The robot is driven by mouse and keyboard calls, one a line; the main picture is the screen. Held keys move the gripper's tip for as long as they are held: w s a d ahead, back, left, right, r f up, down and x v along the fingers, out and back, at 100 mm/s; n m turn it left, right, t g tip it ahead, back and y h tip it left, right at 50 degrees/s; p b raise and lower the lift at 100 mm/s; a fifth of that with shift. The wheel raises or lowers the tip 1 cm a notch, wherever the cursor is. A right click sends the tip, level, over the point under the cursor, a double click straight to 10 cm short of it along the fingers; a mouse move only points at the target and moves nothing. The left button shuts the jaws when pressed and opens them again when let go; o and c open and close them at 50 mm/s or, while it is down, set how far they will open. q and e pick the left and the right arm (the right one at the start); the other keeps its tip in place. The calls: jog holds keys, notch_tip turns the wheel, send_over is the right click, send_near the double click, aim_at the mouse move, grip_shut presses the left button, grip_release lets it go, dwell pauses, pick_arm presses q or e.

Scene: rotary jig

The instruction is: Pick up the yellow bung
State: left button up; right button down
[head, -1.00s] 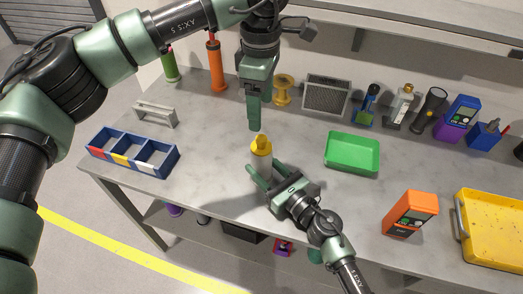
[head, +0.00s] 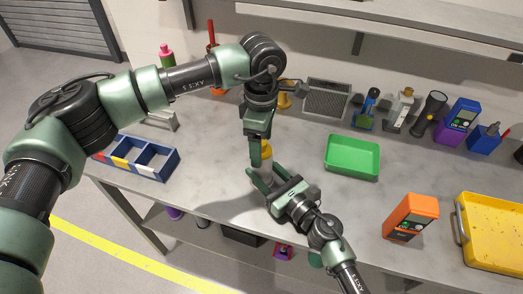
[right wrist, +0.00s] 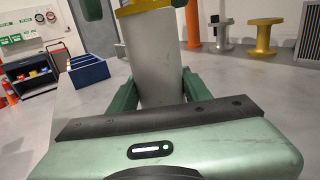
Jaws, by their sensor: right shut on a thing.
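The yellow bung (head: 267,151) sits on top of a grey cylinder, partly hidden by my left gripper in the head view. Its lower edge shows at the top of the right wrist view (right wrist: 143,8). My right gripper (head: 264,174) is shut on the upright grey cylinder (right wrist: 152,58), with one finger on each side. My left gripper (head: 258,155) points down at the bung from above. In the right wrist view its fingertips show on either side of the bung, with a gap on the left, so it looks open.
A blue divided tray (head: 140,160) lies at the left of the table. Several items, including a grey speaker-like box (head: 326,98), line the back. The table between is clear.

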pick_arm(q)
jog(key=c, duration=1.5)
notch_tip(320, 180, up, 10)
jog(key=shift+r, duration=0.1)
pick_arm(e)
jog(key=c, duration=0.6)
grip_release()
